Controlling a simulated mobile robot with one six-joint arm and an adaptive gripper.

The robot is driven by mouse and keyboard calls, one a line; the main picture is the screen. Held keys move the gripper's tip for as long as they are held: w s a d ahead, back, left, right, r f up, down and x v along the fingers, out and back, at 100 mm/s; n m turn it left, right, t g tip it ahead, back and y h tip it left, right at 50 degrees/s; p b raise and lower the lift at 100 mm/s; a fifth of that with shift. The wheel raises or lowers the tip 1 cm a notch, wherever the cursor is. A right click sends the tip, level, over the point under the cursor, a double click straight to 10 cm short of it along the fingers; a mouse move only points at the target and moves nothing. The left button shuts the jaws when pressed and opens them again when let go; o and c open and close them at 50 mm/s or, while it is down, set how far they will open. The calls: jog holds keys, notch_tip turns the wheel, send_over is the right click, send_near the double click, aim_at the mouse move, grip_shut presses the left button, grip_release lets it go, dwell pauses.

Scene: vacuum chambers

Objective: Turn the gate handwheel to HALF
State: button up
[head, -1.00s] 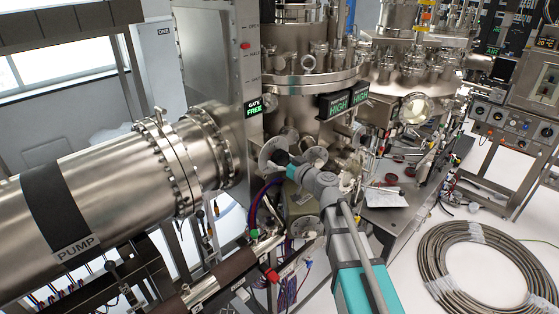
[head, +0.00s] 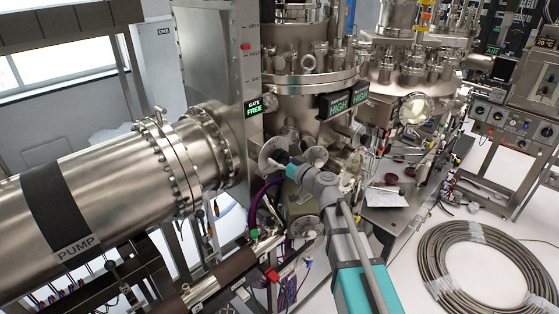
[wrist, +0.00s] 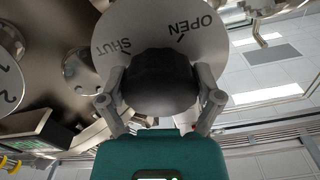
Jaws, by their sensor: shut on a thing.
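The gate handwheel (wrist: 158,82) shows in the wrist view as a black lobed knob in front of a round grey plate (wrist: 150,25) marked SHUT and OPEN. My gripper (wrist: 160,100) is shut on the knob, one finger on each side. In the head view the round plate (head: 273,153) sits low beside the gate housing, with my gripper (head: 286,167) reaching it from the lower right. The knob is mostly hidden there. The gate housing (head: 218,75) is a tall flat metal box with a red marker (head: 245,46) near its upper edge. A small display (head: 253,107) reads GATE FREE.
The large PUMP cylinder (head: 85,190) fills the left. Steel chambers (head: 305,80) stand behind the handwheel, with green displays (head: 343,103) reading HIGH. Cables and pipes run below my arm. A coiled hose (head: 480,270) lies on the floor at the right.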

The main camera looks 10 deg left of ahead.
jog(key=shift+m, duration=2.3)
jog(key=o, duration=0.9)
jog(key=shift+s+d, duration=0.1)
jog(key=v, duration=1.1)
jog(key=shift+s+d, duration=0.25)
jog(key=shift+d, duration=0.05)
